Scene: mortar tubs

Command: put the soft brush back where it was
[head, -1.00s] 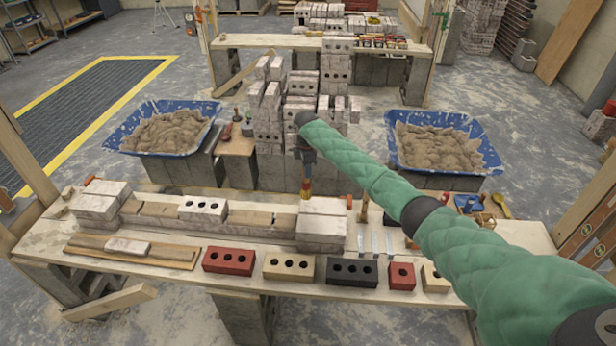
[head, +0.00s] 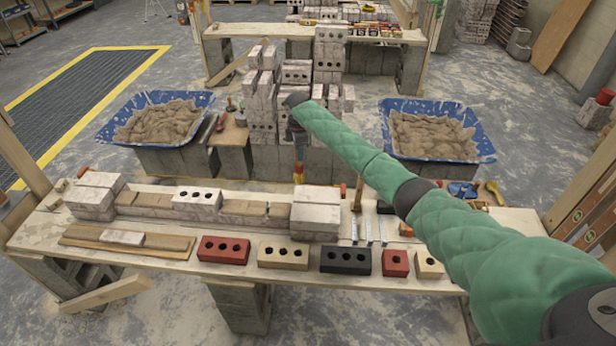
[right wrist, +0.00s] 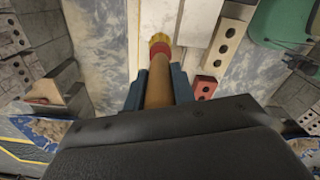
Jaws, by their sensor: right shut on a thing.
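My right gripper (head: 299,152) is shut on the soft brush (head: 298,172) and holds it handle up beyond the white block stack on the workbench (head: 130,258). In the right wrist view, the brush's wooden handle (right wrist: 160,88) lies between the dark blue fingers of the gripper (right wrist: 158,76). A red collar and a yellow end point away from the gripper. In the head view, most of the handle is hidden by the gripper. My left gripper is not in view.
White blocks (head: 316,212) and several cored bricks (head: 223,249) stand on the bench. A hammer (head: 357,193) and metal strips lie right of the blocks. Blue mortar tubs stand left (head: 205,103) and right (head: 478,153) behind. A tall block stack (head: 262,100) rises beyond the gripper.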

